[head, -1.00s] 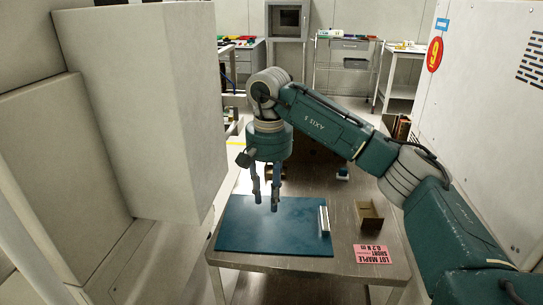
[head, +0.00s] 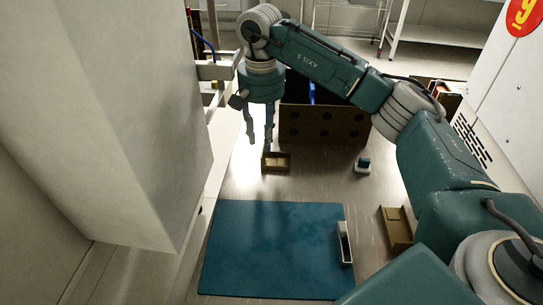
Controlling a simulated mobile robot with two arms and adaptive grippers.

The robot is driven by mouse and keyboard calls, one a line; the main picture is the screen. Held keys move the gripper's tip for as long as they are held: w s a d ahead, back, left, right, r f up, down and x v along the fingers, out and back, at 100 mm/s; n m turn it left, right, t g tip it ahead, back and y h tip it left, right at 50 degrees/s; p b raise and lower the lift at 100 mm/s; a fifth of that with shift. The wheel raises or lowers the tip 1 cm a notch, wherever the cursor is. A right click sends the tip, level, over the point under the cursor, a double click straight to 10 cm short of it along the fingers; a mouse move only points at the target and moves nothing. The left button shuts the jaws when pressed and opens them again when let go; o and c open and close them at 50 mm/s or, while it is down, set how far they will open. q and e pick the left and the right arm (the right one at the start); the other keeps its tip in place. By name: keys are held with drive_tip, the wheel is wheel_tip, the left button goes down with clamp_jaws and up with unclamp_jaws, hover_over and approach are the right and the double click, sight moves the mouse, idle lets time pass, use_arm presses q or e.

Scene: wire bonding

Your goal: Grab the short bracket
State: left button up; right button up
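A pale, narrow, channel-shaped piece (head: 345,243) lies at the right edge of the blue mat (head: 265,255). It looks like a bracket, but I cannot tell whether it is the short one. My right gripper (head: 260,137) points down with its two fingers apart and nothing between them. In the picture it is beyond the mat's far edge, up and to the left of the pale piece and clear of it. My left gripper is not in view.
A small brown open box (head: 276,162) stands behind the mat, close under my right gripper. Another brown box (head: 396,229) stands right of the mat. A small blue-and-white item (head: 362,165) and a large dark crate (head: 322,124) are farther back. A tall grey cabinet (head: 120,110) fills the left.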

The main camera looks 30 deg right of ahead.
sight(263, 157)
wheel_tip(263, 157, down, 8)
drive_tip(key=shift+w+r+b, duration=0.15)
drive_tip(key=shift+b, duration=0.15)
clamp_jaws()
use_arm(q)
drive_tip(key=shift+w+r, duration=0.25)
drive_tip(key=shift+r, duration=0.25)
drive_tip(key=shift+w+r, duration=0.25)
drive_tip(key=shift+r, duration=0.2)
